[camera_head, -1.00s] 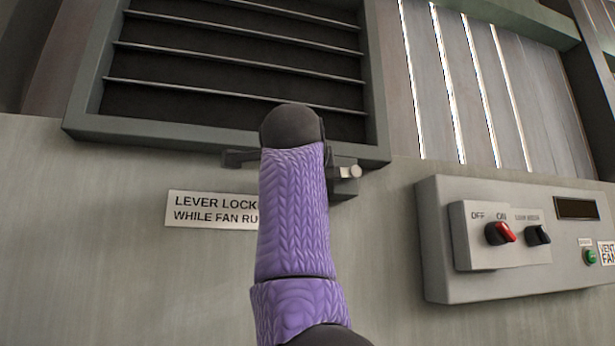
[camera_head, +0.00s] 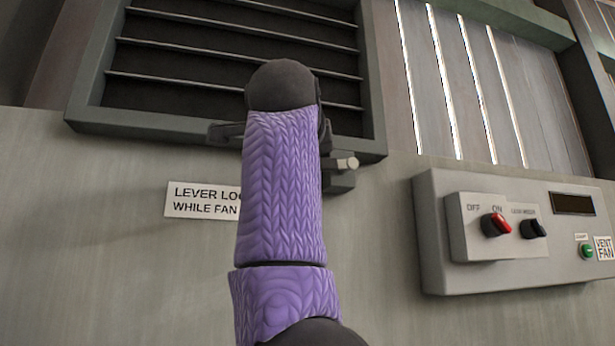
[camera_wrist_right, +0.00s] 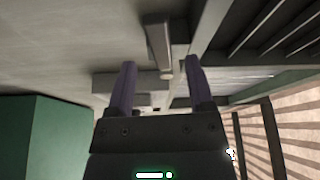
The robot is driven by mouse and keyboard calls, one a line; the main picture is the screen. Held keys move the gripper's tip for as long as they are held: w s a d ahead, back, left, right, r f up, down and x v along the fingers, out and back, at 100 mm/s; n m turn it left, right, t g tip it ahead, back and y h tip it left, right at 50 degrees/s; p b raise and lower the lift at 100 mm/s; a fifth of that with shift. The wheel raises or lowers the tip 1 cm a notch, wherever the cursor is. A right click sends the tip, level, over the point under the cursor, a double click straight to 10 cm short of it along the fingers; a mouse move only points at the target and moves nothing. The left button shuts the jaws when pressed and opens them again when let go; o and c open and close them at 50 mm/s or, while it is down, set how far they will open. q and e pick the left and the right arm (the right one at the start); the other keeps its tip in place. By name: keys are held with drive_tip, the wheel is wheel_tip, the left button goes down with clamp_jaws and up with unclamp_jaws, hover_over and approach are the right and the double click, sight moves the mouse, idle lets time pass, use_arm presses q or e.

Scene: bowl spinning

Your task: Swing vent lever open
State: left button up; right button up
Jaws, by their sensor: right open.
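The vent (camera_head: 235,45) is a dark slatted opening in a grey frame. The lever (camera_head: 226,133) is a dark bar at the frame's lower edge; its left end shows beside my arm. A pale pin (camera_head: 347,163) and dark bracket (camera_head: 341,181) show right of my arm. My purple-sleeved right arm hides the lever's middle and its own fingertips in the head view. In the right wrist view, my right gripper (camera_wrist_right: 160,72) is open, with the lever bar (camera_wrist_right: 158,40) beyond and between its fingers. I cannot tell whether they touch. My left gripper is not in view.
A label (camera_head: 200,200) partly reads "LEVER LOC… WHILE FAN". A control box (camera_head: 435,240) at right carries a red-tipped switch (camera_head: 496,224) marked OFF and ON, a black knob (camera_head: 533,229) and a green button (camera_head: 587,250). A green block (camera_wrist_right: 45,135) stands left in the wrist view.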

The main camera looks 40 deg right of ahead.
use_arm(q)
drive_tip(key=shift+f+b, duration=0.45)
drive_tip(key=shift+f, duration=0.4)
use_arm(e)
drive_tip(key=v, duration=0.5)
use_arm(q)
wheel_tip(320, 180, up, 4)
drive_tip(key=p, duration=0.4)
use_arm(e)
drive_tip(key=w+x, duration=0.1)
drive_tip(key=x, duration=0.7)
drive_tip(key=shift+a, duration=0.15)
drive_tip(key=shift+w+f, duration=0.1)
clamp_jaws()
